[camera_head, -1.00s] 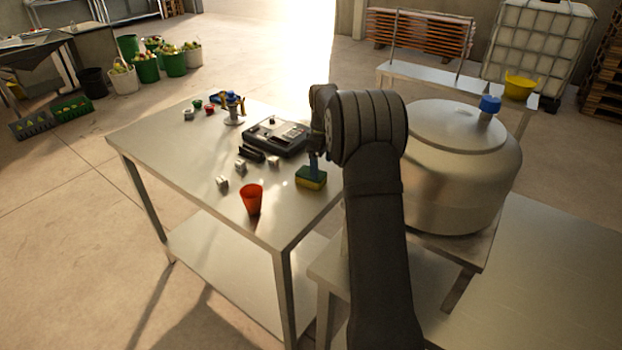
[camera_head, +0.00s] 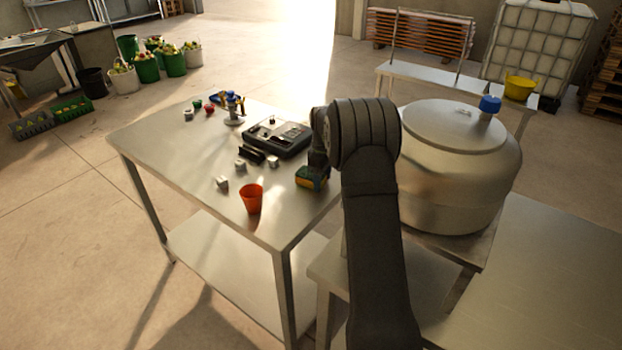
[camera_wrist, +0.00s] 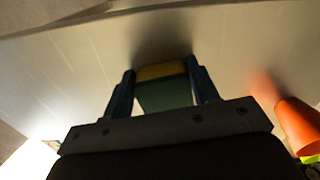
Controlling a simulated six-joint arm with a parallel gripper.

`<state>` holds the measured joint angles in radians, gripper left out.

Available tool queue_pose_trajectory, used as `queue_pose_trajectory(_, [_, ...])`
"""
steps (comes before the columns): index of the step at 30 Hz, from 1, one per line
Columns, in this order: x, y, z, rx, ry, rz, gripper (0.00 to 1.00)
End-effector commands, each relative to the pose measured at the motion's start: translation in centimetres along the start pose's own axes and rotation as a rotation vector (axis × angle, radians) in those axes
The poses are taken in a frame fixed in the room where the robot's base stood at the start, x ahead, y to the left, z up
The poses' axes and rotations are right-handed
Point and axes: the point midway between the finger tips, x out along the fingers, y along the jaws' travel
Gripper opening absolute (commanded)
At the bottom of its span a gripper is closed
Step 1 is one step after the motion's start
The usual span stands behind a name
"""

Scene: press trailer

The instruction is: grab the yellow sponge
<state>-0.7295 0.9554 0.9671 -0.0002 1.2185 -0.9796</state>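The yellow sponge (camera_head: 311,178), with a green layer, lies on the metal table near its right edge. It also shows in the wrist view (camera_wrist: 162,72), yellow part at the top and green part nearer to me. My gripper (camera_wrist: 161,82) is down at the sponge, with one blue finger on each side of it. The sponge fills most of the space between the fingers. I cannot tell whether they press on it. In the head view my gripper (camera_head: 314,170) partly hides the sponge.
An orange cup (camera_head: 251,199) stands on the table left of the sponge; it shows at the right in the wrist view (camera_wrist: 298,124). Several small white blocks (camera_head: 222,183) and a dark device (camera_head: 276,137) lie farther left and back. A large steel tank (camera_head: 455,170) stands to the right.

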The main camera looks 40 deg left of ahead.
Motion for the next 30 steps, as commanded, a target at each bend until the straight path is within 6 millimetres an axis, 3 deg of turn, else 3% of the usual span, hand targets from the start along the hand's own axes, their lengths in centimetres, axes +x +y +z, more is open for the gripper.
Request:
queue_pose_trajectory(2, [0.0, 0.0, 0.0, 0.0, 0.0, 0.0, 0.33])
queue_pose_trajectory(11, [-0.3, 0.0, 0.0, 0.0, 0.0, 0.0, 0.33])
queue_pose_trajectory(14, [-1.4, 0.0, 0.0, 0.0, 0.001, 0.001, 0.33])
queue_pose_trajectory(24, [-8.0, 0.0, 0.0, 0.0, 0.001, 0.001, 0.33])
queue_pose_trajectory(30, [-9.9, 0.0, 0.0, 0.0, 0.0, 0.0, 0.33])
